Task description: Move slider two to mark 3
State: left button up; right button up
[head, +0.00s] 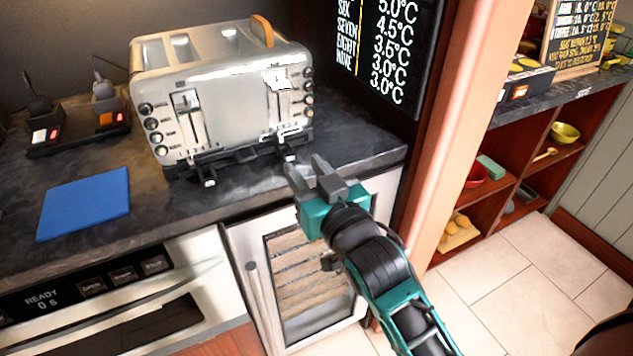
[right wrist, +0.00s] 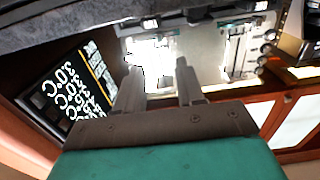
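A silver toaster (head: 223,95) stands on the dark counter. Its front has a left lever slot (head: 188,118) and a right lever slot (head: 279,105); a pale lever shows high at the right one. Two small light-tipped tabs stick out below the front, a left tab (head: 209,183) and a right tab (head: 289,157). I cannot read which is slider two, nor any mark 3. My right gripper (head: 305,169) is open and empty, just in front of the right tab, low by the counter's front edge. In the right wrist view its fingers (right wrist: 160,80) are apart before the inverted toaster (right wrist: 200,50). My left gripper is out of view.
A blue mat (head: 85,203) lies left on the counter. Small dark devices (head: 75,125) stand behind it. A menu board (head: 385,45) is on the wall at right, beside a wooden post (head: 465,130). An oven (head: 120,290) and a glass-door cabinet (head: 305,285) are below.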

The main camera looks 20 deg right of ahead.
jog(key=shift+s+d, duration=0.1)
jog(key=shift+s, duration=1.6)
jog(key=s+f+n+g, duration=0.1)
jog(key=s+f+g, duration=0.2)
jog(key=f, duration=0.9)
jog(key=s+f+n+g+y, duration=0.1)
jog(key=s+f+g, duration=0.3)
jog(key=s+f, duration=0.4)
notch_tip(320, 180, down, 4)
jog(key=shift+f+p, duration=0.15)
jog(key=shift+p, duration=0.3)
dwell(1.1)
